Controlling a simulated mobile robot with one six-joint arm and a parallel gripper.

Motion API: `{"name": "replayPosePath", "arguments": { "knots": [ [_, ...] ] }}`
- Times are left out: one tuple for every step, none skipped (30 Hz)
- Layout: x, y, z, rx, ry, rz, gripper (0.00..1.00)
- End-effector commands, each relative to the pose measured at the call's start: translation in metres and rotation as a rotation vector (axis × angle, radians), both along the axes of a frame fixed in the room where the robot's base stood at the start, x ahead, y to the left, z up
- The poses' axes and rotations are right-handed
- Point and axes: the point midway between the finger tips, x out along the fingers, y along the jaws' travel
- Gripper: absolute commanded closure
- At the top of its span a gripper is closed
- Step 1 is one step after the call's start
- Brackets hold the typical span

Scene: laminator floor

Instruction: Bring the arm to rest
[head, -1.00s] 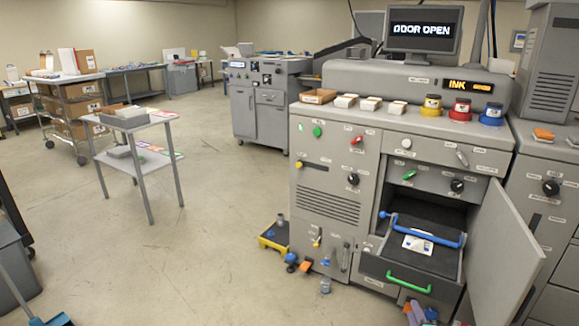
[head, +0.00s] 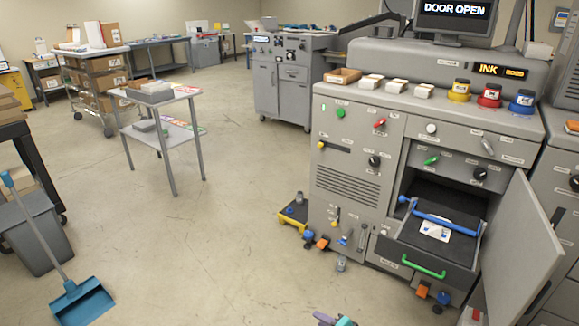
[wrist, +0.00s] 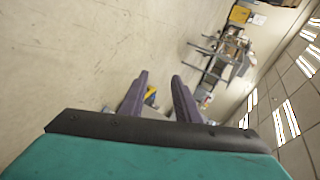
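My gripper (wrist: 159,80) shows in the wrist view as two dark purple fingers with a clear gap between them. It is open, and nothing is seen between the fingers. In the head view only a small purple and teal part of my arm shows at the bottom edge, in front of the laminator (head: 347,187). The gripper is apart from the machine and over open floor. Most of the arm is out of view.
The laminator's door (head: 522,250) stands open and its drawer with a green handle (head: 423,267) is pulled out. A yellow-based item (head: 293,219) sits on the floor beside it. A dustpan (head: 82,301) and grey bin (head: 36,232) are at left. The middle floor is clear.

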Motion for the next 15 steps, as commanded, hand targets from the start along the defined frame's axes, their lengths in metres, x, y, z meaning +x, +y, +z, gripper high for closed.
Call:
{"name": "replayPosePath", "arguments": {
  "knots": [
    [-0.011, 0.014, -0.005, -0.019, 0.019, 0.056, 0.71],
    [-0.017, 0.022, -0.009, -0.03, 0.032, 0.088, 0.71],
    [-0.026, 0.031, -0.014, -0.047, 0.048, 0.133, 0.71],
    [-0.033, 0.037, -0.018, -0.059, 0.06, 0.164, 0.71],
    [-0.039, 0.043, -0.022, -0.07, 0.073, 0.195, 0.71],
    [-0.049, 0.05, -0.027, -0.086, 0.09, 0.237, 0.71],
    [-0.056, 0.055, -0.031, -0.099, 0.103, 0.266, 0.71],
    [-0.063, 0.059, -0.034, -0.11, 0.117, 0.295, 0.71],
    [-0.073, 0.065, -0.039, -0.127, 0.135, 0.337, 0.71],
    [-0.08, 0.068, -0.043, -0.14, 0.15, 0.365, 0.71],
    [-0.088, 0.071, -0.047, -0.153, 0.164, 0.394, 0.71],
    [-0.098, 0.075, -0.052, -0.17, 0.184, 0.431, 0.71],
    [-0.105, 0.077, -0.056, -0.184, 0.2, 0.458, 0.71],
    [-0.113, 0.079, -0.059, -0.197, 0.216, 0.486, 0.71],
    [-0.123, 0.081, -0.064, -0.215, 0.238, 0.522, 0.71]
  ]
}}
